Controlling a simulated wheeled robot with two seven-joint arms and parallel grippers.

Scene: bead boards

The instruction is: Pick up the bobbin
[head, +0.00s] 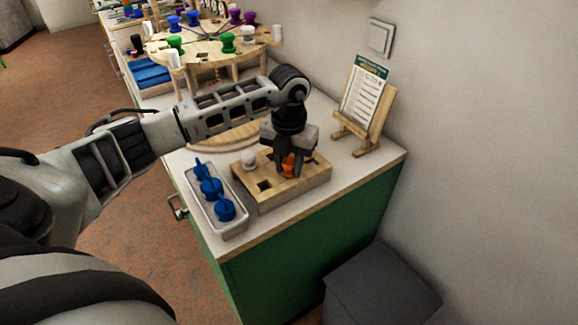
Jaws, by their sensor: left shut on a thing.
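My left gripper (288,165) points down over the wooden board (300,184) on the counter. It is shut on an orange bobbin (289,166), and its fingers hide part of it. The bobbin is at the board's top face; I cannot tell whether it is seated in a hole or lifted. A white bobbin (248,158) stands on the same board, left of the gripper. Dark square holes show in the board's top. My right gripper is not in view.
A white tray (236,228) with blue bobbins (211,187) lies left of the board. A card on a wooden easel (367,100) stands at the back right by the wall. A round wooden stand (205,50) with coloured bobbins is behind. A grey box (380,290) is on the floor.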

